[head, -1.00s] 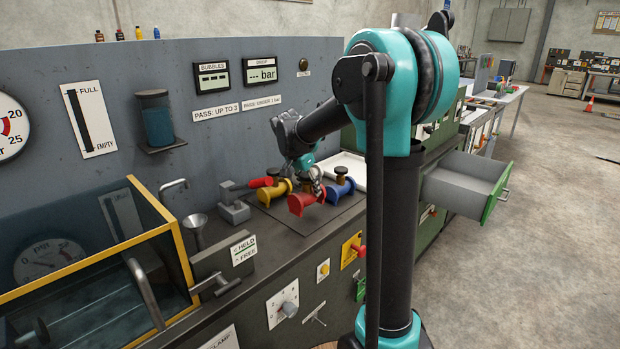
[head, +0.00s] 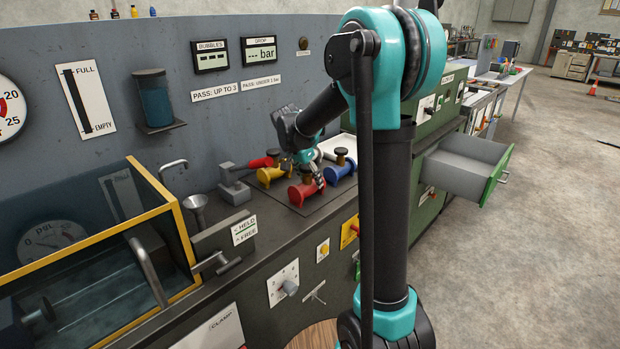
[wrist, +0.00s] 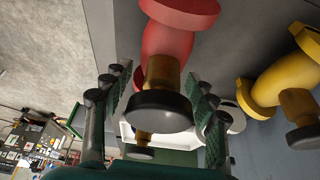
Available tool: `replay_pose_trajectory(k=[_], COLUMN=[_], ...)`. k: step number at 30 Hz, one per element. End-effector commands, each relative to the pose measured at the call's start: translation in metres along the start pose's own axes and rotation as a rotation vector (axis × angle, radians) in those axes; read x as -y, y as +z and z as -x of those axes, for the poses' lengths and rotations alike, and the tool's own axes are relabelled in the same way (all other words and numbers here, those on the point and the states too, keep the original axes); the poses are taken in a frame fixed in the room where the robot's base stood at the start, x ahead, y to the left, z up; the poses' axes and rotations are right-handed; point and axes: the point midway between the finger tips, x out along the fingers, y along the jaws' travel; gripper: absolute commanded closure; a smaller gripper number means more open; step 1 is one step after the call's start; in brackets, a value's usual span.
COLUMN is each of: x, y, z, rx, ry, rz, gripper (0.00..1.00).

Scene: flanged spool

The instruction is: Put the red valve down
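The red valve (head: 303,193) is a flanged spool with a brass stem and black knob. In the head view it appears to rest on the dark mat (head: 330,203) on the bench, in front of the yellow valve (head: 268,175) and the blue valve (head: 341,170). My gripper (head: 312,178) is over it and partly hides its top. In the wrist view the red valve (wrist: 165,45) has its stem and knob between the fingers of my gripper (wrist: 160,72). The fingers look open, with narrow gaps beside the stem. The yellow valve (wrist: 280,82) is to the right.
A grey vise-like fixture with a red handle (head: 236,185) stands left of the valves. A yellow-framed tank (head: 90,235) is at the left. A white tray (head: 338,146) lies behind the valves. An open drawer (head: 465,168) juts out at the right.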

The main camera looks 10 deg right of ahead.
Motion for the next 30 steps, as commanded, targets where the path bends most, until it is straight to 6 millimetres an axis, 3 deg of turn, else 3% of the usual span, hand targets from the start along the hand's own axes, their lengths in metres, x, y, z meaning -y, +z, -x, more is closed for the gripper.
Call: replay_pose_trajectory(k=[8,13,24,30], x=[0.000,0.000,0.000,0.000], y=[0.000,0.000,0.000,-0.001], z=[0.001,0.012,0.084,0.112], rx=[0.000,0.000,0.000,0.000], ry=[0.000,0.000,0.000,0.000], rz=[0.000,0.001,0.002,0.001], gripper=[0.38,0.38,0.38,0.38])
